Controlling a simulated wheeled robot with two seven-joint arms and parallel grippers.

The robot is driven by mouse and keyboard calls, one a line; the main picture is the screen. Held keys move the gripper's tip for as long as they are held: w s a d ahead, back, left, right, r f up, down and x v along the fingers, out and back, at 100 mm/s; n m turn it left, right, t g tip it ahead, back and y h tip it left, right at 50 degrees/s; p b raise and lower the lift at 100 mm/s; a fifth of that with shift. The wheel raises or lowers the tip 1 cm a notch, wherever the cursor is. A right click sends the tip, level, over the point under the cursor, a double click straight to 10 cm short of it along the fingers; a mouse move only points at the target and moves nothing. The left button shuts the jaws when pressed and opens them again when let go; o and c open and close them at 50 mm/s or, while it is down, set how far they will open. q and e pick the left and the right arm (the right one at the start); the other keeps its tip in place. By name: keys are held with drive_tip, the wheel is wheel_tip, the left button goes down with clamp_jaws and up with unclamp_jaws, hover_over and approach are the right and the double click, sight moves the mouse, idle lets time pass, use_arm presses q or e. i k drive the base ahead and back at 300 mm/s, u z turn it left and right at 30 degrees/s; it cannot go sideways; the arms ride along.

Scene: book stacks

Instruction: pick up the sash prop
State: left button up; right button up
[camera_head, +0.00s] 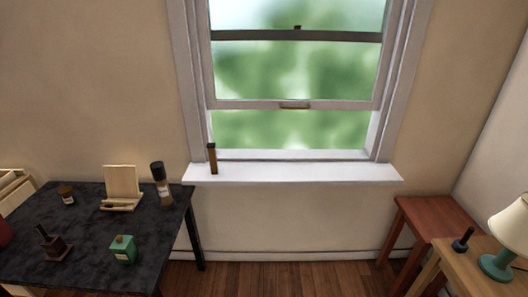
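The sash prop, apparently the short brown upright stick (212,159), stands at the left end of the white window sill (300,173). It has a darker top and stands apart from the raised lower sash (294,105), whose bottom rail is well above it. The gap under the sash shows green outside. Neither of my grippers shows in the head view.
At right are a reddish-brown table (432,215) and a lighter table with a lamp (512,228). Floor below the sill is clear.

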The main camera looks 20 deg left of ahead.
sight(210, 146)
drive_tip(key=z, duration=0.4)
drive_tip(key=i, duration=0.9)
drive_tip(key=u, duration=0.5)
drive_tip(key=i, duration=0.8)
drive_tip(key=u, duration=0.55)
